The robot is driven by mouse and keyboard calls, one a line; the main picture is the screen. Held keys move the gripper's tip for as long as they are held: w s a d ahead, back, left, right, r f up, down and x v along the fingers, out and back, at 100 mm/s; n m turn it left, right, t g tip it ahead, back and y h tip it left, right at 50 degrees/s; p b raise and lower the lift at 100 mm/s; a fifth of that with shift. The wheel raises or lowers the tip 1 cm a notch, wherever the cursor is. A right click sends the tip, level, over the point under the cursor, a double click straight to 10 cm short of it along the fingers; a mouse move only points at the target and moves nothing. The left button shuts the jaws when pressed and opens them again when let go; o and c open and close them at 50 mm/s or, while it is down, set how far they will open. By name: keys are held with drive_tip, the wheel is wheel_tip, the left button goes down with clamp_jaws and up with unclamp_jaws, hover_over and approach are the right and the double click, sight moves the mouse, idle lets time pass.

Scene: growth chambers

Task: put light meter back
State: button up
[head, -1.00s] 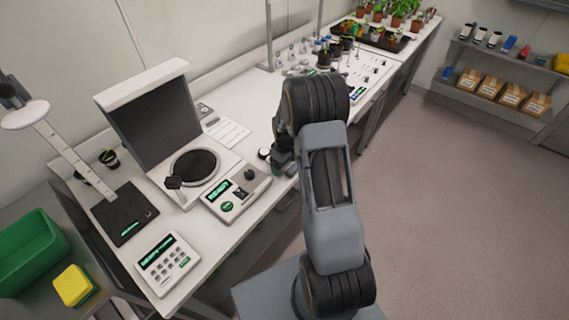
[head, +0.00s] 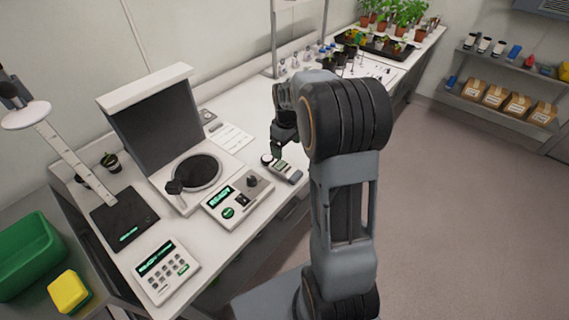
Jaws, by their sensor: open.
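The light meter (head: 284,170) appears to be the small grey handheld device with a pale round sensor at its left end. It lies on the white bench, right of the instrument with the green display. My gripper (head: 277,154) points down just behind and above it, with its jaws open. I cannot tell whether a fingertip touches the meter. The arm hides part of the bench to the right.
A control box (head: 237,199) with a knob and a round dark plate (head: 196,171) stand close to the left. A printed sheet (head: 232,137) lies behind. Potted plants (head: 395,14) stand at the far end. The bench's front edge is near the meter.

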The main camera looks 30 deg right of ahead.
drive_tip(key=s+a+r+m+t, duration=0.2)
drive_tip(key=s+a+r, duration=0.2)
drive_tip(key=s, duration=0.5)
drive_tip(key=s+a+r+m+t, duration=0.2)
drive_tip(key=s+a+r, duration=0.3)
drive_tip(key=s+a, duration=0.2)
drive_tip(key=shift+s+m, duration=0.3)
drive_tip(key=shift+s, duration=0.95)
drive_tip(key=shift+r, duration=0.1)
drive_tip(key=shift+c, duration=0.3)
